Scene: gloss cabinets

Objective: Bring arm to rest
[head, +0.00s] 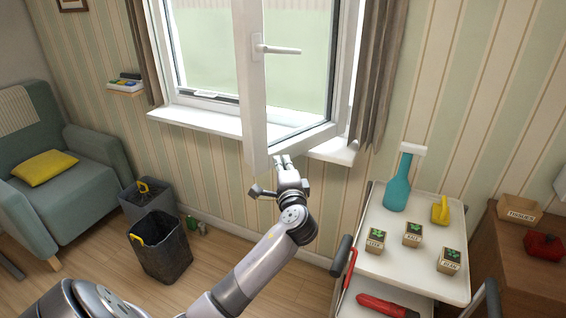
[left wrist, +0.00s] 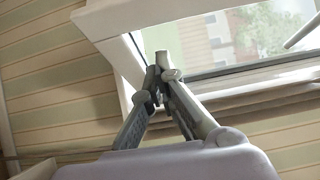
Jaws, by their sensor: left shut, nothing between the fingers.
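My left gripper (head: 281,162) is at the end of my left arm, just below the bottom corner of the open white window sash (head: 254,75). In the left wrist view its fingers (left wrist: 158,85) meet at the tips and hold nothing. The sash is swung into the room, with its handle (head: 275,48) on the frame. I cannot tell whether the gripper touches the sash. My right gripper is not in view.
A grey armchair (head: 60,190) and two dark bins (head: 160,255) stand at the left. A wooden cabinet (head: 515,262) stands at the far right.

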